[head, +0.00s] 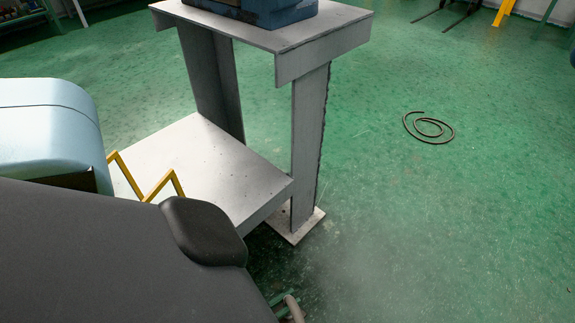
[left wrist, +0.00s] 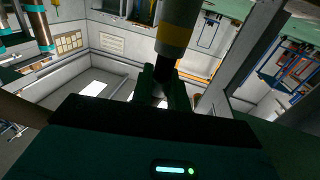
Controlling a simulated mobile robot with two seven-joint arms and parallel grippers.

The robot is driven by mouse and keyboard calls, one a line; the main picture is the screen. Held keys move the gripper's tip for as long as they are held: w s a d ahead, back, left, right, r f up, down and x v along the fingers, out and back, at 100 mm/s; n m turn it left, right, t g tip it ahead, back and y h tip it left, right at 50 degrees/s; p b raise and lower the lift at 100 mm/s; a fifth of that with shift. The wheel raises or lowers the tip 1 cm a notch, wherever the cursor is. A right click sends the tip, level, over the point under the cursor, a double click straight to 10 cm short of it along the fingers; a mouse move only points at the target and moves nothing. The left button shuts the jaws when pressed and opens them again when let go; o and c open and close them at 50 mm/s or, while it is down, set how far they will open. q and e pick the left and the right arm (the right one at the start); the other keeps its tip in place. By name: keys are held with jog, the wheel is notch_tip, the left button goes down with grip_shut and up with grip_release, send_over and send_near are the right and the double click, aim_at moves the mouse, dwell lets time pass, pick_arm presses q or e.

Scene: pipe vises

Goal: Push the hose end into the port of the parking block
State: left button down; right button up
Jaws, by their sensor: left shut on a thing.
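In the left wrist view, my left gripper (left wrist: 164,92) has its two green fingers shut on a dark round piece with a yellow-olive band, which looks like the hose end (left wrist: 174,36). This piece runs from the fingers up to the top edge of the view. In the head view, only a small green part and a short curved grey piece show at the bottom edge, and I cannot tell them apart well. I cannot make out the parking block or its port in either view. My right gripper is not in view.
A grey metal stand (head: 309,150) with a low shelf (head: 205,165) and a blue piece (head: 262,12) on its top stands in the head view. Bent yellow bars (head: 165,185) are at the shelf's left. A thin coil (head: 430,128) lies on the open green floor at right.

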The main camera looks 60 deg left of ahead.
pick_arm(q)
jog(key=shift+f, duration=0.5)
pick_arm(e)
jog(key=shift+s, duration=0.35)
pick_arm(q)
jog(key=c, duration=1.3)
grip_release()
jog(key=shift+s, duration=0.1)
jog(key=shift+s, duration=0.25)
jog(key=s+p, duration=0.1)
jog(key=s, duration=0.6)
jog(key=shift+d+p, duration=0.15)
jog(key=shift+p, duration=0.2)
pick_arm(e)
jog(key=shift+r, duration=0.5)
